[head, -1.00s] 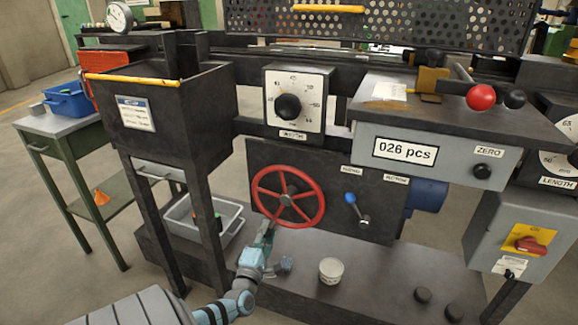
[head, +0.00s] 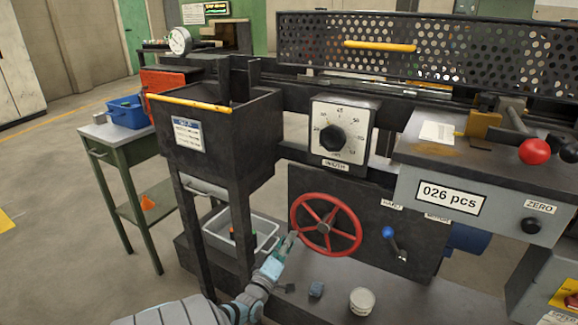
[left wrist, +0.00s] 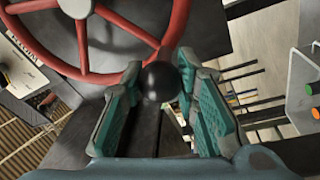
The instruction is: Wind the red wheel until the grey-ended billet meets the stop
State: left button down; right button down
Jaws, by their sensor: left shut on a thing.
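The red wheel (head: 324,228) with its spokes stands upright on a dark panel below the dial. In the left wrist view its rim (left wrist: 178,25) crosses the top. My left gripper (head: 291,238) is at the wheel's lower left rim. In the left wrist view its teal fingers are closed around the black ball knob (left wrist: 160,82) at the rim. The head view does not show the knob clearly. I cannot make out the grey-ended billet or the stop. My right gripper is not in view.
A dial (head: 334,137) is above the wheel. A blue-knobbed lever (head: 390,236) is close to its right. A white cup (head: 362,300) stands on the base below. A grey bin (head: 258,222) and a dark hopper (head: 232,150) are on the left. A counter reads 026 pcs (head: 448,197).

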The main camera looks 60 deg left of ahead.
pick_arm(q)
jog(key=shift+a+r, duration=0.1)
jog(key=shift+r, duration=0.15)
jog(key=c, duration=1.4)
grip_release()
jog(key=shift+o, duration=0.9)
jog(key=shift+f, duration=0.1)
jog(key=v, duration=1.2)
